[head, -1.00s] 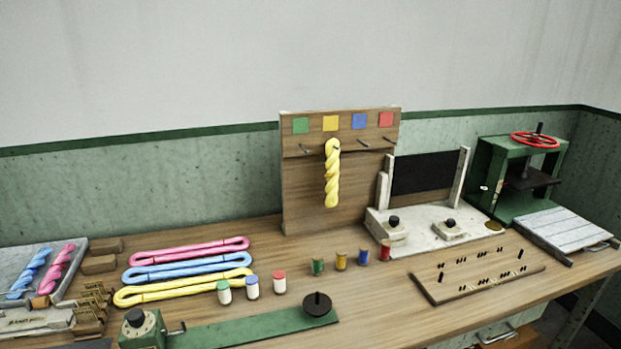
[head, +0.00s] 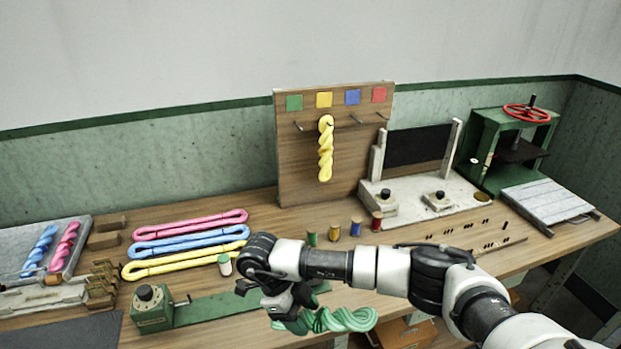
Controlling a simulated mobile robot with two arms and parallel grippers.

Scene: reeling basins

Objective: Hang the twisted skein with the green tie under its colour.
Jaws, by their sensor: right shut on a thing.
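My right gripper (head: 284,311) is shut on a green twisted skein (head: 345,320), held low in front of the bench, its loops reaching to the right of the jaws. I cannot make out a tie on it. A yellow twisted skein (head: 326,160) hangs under the yellow square. The peg (head: 298,125) under the green square is bare. My left gripper is out of view.
Blue (head: 40,250) and pink (head: 65,245) twisted skeins lie on a tray at left. Pink, blue and yellow loops lie beside them. Small spools (head: 334,231) stand before the board. The green press (head: 515,145) stands at right. My right arm hides part of the bench front.

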